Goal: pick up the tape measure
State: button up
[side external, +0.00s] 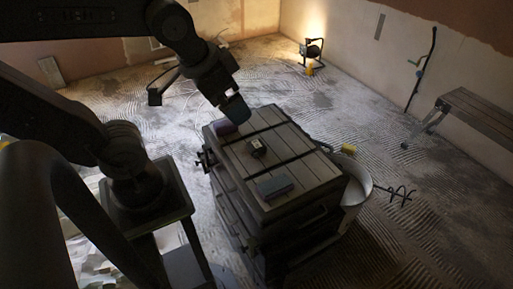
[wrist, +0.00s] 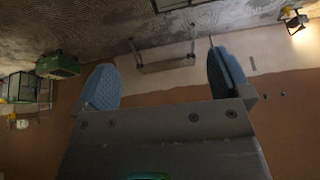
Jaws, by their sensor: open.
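A small dark object with a light patch, which looks like the tape measure (side external: 256,147), lies on the slatted top of the workbench (side external: 312,166), near its middle. My gripper (side external: 236,110) is above the far-left part of the bench top, up and to the left of the tape measure. In the wrist view my gripper (wrist: 164,84) has its two blue fingers wide apart with nothing between them. The tape measure does not show in the wrist view.
A purple block (side external: 224,127) lies by the bench's far-left edge, close below my gripper. A blue-grey block (side external: 275,187) lies nearer the front. Two dark straps cross the top. A white bucket (side external: 355,181) stands right of the bench; a lit work lamp (side external: 312,50) stands behind.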

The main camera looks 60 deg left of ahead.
jog(key=w+a+f+m+g+y, duration=0.2)
jog(key=w+a+f+m, duration=0.15)
jog(key=w, duration=0.25)
jog(key=m+g+y, duration=0.2)
jog(key=m+g, duration=0.1)
jog(key=m, duration=1.2)
send_over(257, 144)
jog(key=d, duration=0.5)
notch_tip(257, 144, down, 21)
jog(key=shift+n, duration=0.25)
jog(key=x, duration=0.8)
jog(key=shift+s+a+f, duration=0.1)
jog(key=shift+s+f, duration=0.05)
jog(key=shift+s, duration=0.25)
jog(key=shift+x, duration=2.65)
jog(key=shift+w+a, duration=0.1)
jog(key=shift+a, duration=0.05)
jog(key=shift+c, duration=0.3)
jog(key=c, duration=1.1)
